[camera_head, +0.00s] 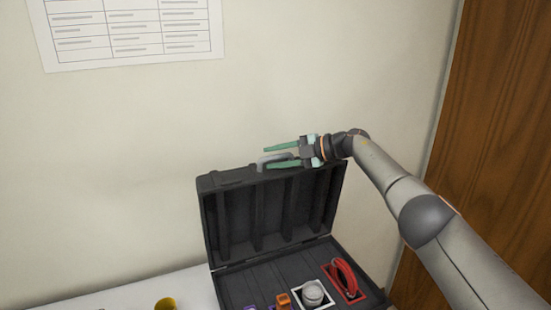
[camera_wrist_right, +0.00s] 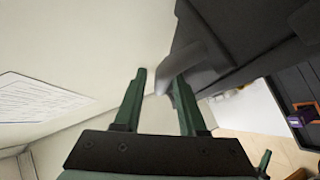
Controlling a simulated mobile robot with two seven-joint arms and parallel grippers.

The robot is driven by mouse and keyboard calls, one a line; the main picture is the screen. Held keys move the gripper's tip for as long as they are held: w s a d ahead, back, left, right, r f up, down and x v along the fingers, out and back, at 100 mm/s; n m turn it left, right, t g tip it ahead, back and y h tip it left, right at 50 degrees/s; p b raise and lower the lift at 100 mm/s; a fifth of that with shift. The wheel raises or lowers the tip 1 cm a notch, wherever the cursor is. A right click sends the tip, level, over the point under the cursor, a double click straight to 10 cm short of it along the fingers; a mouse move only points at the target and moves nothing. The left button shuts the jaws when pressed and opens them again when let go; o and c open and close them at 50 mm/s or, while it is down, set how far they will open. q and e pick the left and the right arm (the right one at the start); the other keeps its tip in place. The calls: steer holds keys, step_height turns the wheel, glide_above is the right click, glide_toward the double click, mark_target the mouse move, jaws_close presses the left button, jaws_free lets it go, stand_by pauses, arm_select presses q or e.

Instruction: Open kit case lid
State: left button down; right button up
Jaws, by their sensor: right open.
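The black kit case stands against the wall with its ribbed lid (camera_head: 272,212) raised, so its inside shows. The case base (camera_head: 245,284) lies flat below it. A grey handle (camera_head: 268,159) is on the lid's upper edge. My right gripper (camera_head: 267,157) is at that edge with its green fingers open, one above and one at the handle. In the right wrist view, the grey handle (camera_wrist_right: 190,62) is close to the fingertips (camera_wrist_right: 160,76), and its end reaches toward the gap between them. Whether a finger touches it cannot be told. My left gripper is out of view.
The base holds a white round container (camera_head: 312,294), a red coiled item (camera_head: 345,277), and small orange and purple pieces (camera_head: 283,299). A yellow object (camera_head: 165,304) lies on the white table (camera_head: 130,292). The wall is close behind the lid; a wooden panel (camera_head: 500,130) is at right.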

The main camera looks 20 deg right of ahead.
steer(key=shift+s+d+f, duration=0.1)
steer(key=shift+f, duration=0.25)
steer(key=shift+s+d+r, duration=0.15)
steer(key=shift+s+d, duration=0.15)
steer(key=shift+d, duration=0.1)
steer(key=b+v, duration=0.2)
steer(key=v, duration=0.9)
steer(key=shift+r+b, duration=0.3)
steer(key=shift+r, duration=0.1)
steer(key=shift+c, duration=0.2)
